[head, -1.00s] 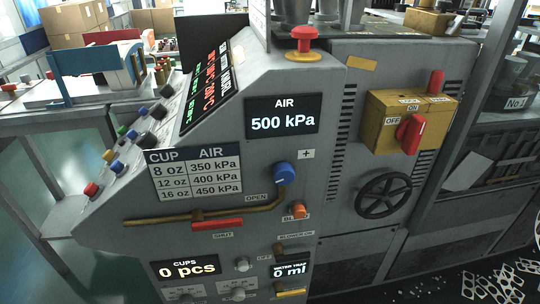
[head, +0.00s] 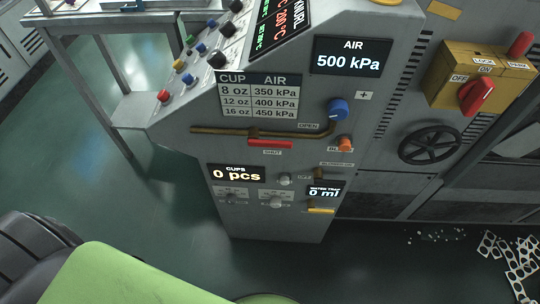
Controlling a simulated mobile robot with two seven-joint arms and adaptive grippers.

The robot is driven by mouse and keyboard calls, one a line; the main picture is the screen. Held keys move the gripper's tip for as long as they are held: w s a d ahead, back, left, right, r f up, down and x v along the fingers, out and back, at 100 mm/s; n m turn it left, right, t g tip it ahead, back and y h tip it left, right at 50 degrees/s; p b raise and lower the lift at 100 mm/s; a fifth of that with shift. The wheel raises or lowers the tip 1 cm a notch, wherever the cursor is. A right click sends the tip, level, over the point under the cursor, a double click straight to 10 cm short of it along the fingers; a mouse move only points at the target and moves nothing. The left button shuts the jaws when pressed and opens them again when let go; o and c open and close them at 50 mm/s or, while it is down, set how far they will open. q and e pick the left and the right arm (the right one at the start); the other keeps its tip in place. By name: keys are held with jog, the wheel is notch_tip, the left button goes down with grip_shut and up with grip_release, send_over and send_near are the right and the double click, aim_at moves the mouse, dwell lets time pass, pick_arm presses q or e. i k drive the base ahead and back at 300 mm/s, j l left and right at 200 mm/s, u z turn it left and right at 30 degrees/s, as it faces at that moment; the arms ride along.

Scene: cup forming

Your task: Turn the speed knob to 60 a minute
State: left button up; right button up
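The grey machine's sloped console at the upper middle carries several coloured buttons and black knobs. One black knob (head: 228,30) sits high on the slope, and another black knob (head: 216,60) is lower, close to the panel's edge. I see the slope nearly edge-on, so no label or scale there is readable and I cannot tell which control is the speed knob or where it points. A blue knob (head: 338,109) is on the front face beside the OPEN label. Neither of my grippers is in view.
The air display (head: 352,61) reads 500 kPa and the cups display (head: 236,173) reads 0 pcs. A yellow switch box (head: 447,87) with a red handle is on the right. Perforated scrap (head: 515,262) lies on the floor at right. The green floor left of the machine is clear.

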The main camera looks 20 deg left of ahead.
aim_at(231, 198)
jog(key=i+j+u, duration=0.1)
jog(key=u, duration=0.95)
jog(key=k+l, duration=0.1)
jog(key=l, duration=0.35)
jog(key=l+u, duration=0.15)
jog(key=l, duration=0.35)
jog(key=k, duration=0.05)
